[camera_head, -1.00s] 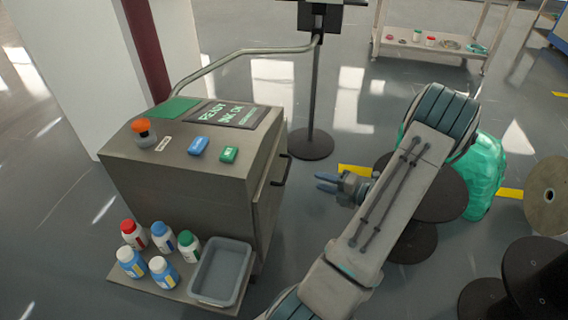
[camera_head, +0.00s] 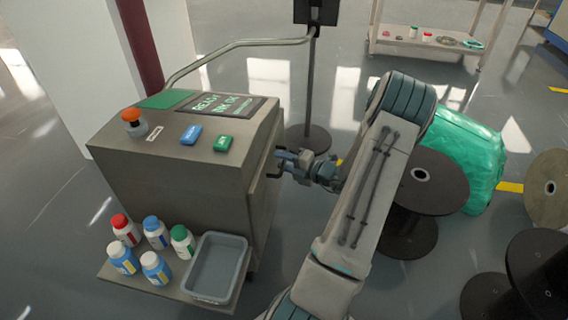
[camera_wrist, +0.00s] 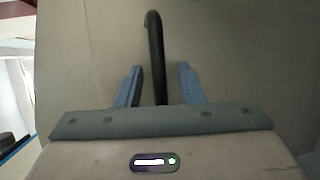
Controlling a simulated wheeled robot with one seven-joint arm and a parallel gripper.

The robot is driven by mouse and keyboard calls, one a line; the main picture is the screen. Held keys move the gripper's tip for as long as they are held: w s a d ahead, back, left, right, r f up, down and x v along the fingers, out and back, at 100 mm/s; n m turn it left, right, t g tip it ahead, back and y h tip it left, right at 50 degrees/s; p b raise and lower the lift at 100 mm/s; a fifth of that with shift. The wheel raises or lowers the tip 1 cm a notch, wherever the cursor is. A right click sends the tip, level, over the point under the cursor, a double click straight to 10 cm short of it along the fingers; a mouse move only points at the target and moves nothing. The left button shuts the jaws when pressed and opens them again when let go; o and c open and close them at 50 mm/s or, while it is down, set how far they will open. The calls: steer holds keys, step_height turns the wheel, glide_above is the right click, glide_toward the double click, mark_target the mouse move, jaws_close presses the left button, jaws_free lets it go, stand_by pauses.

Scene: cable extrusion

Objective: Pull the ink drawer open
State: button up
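The ink drawer's front is the right side of the grey machine cabinet (camera_head: 185,190); it looks closed. Its black bar handle (camera_head: 278,163) stands out from that side. In the wrist view the handle (camera_wrist: 155,50) runs between my two blue fingers, against the plain drawer front (camera_wrist: 235,60). My gripper (camera_head: 287,163) is at the handle, and in the wrist view (camera_wrist: 158,85) its fingers are open, one on each side of the handle with a gap on both sides. The part of the handle nearest the palm is hidden.
Several bottles (camera_head: 155,232) and a grey tray (camera_head: 215,268) stand on a low shelf at the cabinet's front. A stand with a round base (camera_head: 308,138) is behind my gripper. Black spools (camera_head: 432,180) and a green wrapped bundle (camera_head: 470,150) lie to the right.

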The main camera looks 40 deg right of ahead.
jaws_close()
